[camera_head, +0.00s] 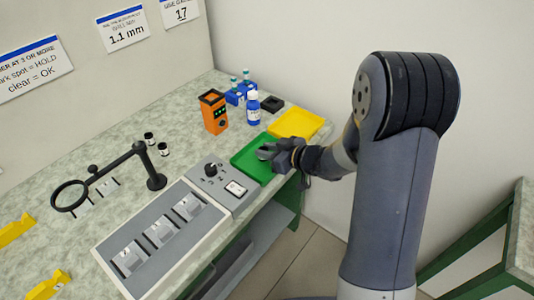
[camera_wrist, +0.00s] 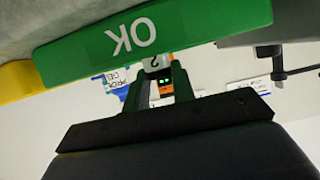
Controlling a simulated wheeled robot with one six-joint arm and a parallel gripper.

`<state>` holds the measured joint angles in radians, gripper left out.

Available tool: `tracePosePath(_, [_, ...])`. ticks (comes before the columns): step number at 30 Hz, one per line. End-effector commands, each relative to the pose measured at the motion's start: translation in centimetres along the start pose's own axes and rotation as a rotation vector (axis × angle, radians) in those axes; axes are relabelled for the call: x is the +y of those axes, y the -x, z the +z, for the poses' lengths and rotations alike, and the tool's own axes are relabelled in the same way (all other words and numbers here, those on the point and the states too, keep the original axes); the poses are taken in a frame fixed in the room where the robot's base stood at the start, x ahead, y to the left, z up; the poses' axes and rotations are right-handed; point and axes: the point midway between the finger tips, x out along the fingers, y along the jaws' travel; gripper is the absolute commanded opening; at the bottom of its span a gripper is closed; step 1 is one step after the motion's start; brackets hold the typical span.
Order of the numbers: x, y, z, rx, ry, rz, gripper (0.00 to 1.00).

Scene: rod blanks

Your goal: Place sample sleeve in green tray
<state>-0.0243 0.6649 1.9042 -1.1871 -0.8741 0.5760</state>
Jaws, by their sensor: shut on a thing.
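The green tray (camera_head: 247,164) lies near the bench's front edge, beside the yellow tray. In the wrist view its green wall (camera_wrist: 215,22) shows upside down with the letters OK. My gripper (camera_head: 266,152) is low over the green tray and reaches in from the right. In the wrist view my gripper (camera_wrist: 155,68) has its fingers closed on a small pale piece, the sample sleeve (camera_wrist: 152,63), with a dark mark on it. Most of the sleeve is hidden by the fingers. I cannot tell whether it touches the tray floor.
The yellow tray (camera_head: 297,123) adjoins behind. An orange device (camera_head: 213,111), a blue-labelled bottle (camera_head: 253,108) and a black dish (camera_head: 271,104) stand farther back. A grey control panel (camera_head: 222,187) lies left of the green tray. A magnifier on a stand (camera_head: 153,174) is farther left.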

Motion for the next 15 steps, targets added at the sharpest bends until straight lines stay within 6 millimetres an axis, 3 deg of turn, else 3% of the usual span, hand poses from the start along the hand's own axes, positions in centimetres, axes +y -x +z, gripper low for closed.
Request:
tracePosePath(13, [0.0,-0.38,0.89,0.001,0.0,0.0,0.03])
tracePosePath(14, [0.01,-0.35,0.81,0.001,0.001,0.001,0.26])
tracePosePath(15, [0.01,-0.33,0.76,0.001,0.001,0.001,0.29])
